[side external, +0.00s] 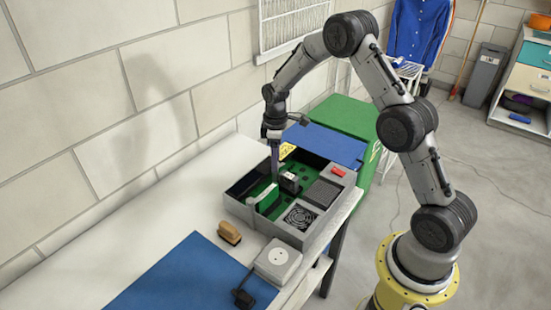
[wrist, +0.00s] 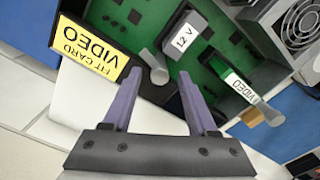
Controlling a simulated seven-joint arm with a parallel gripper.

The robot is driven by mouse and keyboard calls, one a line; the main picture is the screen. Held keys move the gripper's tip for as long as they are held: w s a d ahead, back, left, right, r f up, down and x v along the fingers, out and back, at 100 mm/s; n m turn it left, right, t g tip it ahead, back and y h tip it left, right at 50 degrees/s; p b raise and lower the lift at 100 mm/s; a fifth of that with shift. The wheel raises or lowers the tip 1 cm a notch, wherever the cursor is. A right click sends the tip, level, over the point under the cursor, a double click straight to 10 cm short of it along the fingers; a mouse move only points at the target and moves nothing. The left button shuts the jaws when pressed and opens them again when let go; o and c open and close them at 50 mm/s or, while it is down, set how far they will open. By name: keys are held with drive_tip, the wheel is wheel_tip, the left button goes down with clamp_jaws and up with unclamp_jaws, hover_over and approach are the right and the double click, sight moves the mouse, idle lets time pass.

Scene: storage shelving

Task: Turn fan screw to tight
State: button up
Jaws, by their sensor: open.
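A grey open computer case (side external: 312,240) stands on the white table, with a green board (wrist: 210,45) inside. A round black fan (side external: 300,217) sits at its front right; a grey fan (wrist: 297,22) shows at the upper right of the wrist view. My gripper (wrist: 160,82) is open and empty, its purple fingers pointing into the case. My gripper (side external: 274,172) is over the rear of the case in the side view. A grey peg-like part (wrist: 153,68) lies near the fingertips; another (wrist: 267,111) is further right. I cannot tell which, if either, is the fan screw.
A white "12 V" block (wrist: 185,44), a card labelled "VIDEO" (wrist: 240,85) and a yellow "VIDEO" label (wrist: 92,50) are near my fingers. A red switch (side external: 338,171), brown brush (side external: 229,232), white socket box (side external: 278,260) and blue mat (side external: 180,277) are around.

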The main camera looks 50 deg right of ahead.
clamp_jaws()
idle(0.3)
drive_tip(key=shift+m, duration=0.5)
drive_tip(key=m, duration=0.2)
drive_tip(key=shift+m, duration=0.4)
drive_tip(key=m, duration=0.3)
drive_tip(key=shift+m, duration=0.4)
drive_tip(key=m, duration=0.4)
drive_tip(key=shift+m, duration=1.7)
